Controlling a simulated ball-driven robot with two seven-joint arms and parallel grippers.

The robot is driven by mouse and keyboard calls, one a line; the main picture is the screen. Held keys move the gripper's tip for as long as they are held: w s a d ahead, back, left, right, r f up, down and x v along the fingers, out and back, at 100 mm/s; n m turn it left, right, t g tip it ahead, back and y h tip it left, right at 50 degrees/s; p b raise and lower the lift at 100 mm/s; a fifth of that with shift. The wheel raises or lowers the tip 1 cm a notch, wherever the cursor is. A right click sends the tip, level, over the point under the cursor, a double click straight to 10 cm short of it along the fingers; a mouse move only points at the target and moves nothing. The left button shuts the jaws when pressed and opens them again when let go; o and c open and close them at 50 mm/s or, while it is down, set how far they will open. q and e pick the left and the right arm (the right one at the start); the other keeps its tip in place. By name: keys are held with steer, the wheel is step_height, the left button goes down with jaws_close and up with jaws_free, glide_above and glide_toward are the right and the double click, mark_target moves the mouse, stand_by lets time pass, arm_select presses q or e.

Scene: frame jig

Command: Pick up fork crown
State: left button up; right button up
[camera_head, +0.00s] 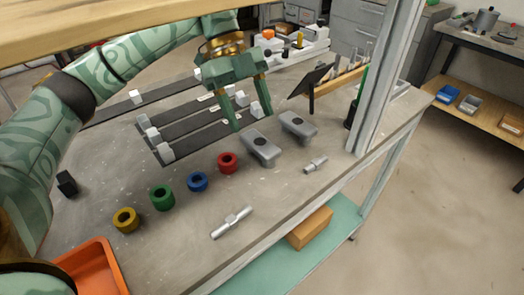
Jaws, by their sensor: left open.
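Two similar grey blocks, each with a dark round hole in its top, lie on the workbench; they look like fork crowns, and I cannot tell which one is meant. The nearer grey block (262,151) lies just below my left gripper in the picture. The farther grey block (299,126) lies to its right. My left gripper (251,119) is open and empty, pointing down, with its fingers spread above the bench behind the nearer block. It appears apart from both blocks. My right gripper is not in view.
Red (228,163), blue (197,182), green (162,198) and yellow (125,221) rings stand in a row. Dark rails with light clamps (190,128) lie behind. Metal fittings (232,222) lie in front. An upright post (384,80) stands at right; an orange tray (92,268) is lower left.

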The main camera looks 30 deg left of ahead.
mark_target(259, 141)
arm_select(q)
steer(key=shift+x, duration=1)
steer(key=b+x, duration=0.2)
steer(key=x, duration=0.1)
steer(key=b+x, duration=0.1)
steer(key=x, duration=0.1)
steer(key=shift+w+a+f+b, duration=0.25)
steer(key=shift+w+a+b, duration=0.05)
steer(key=shift+w+a, duration=0.1)
steer(key=shift+d+f, duration=0.15)
steer(key=shift+d, duration=0.05)
steer(key=shift+s, duration=0.15)
steer(key=c, duration=1.2)
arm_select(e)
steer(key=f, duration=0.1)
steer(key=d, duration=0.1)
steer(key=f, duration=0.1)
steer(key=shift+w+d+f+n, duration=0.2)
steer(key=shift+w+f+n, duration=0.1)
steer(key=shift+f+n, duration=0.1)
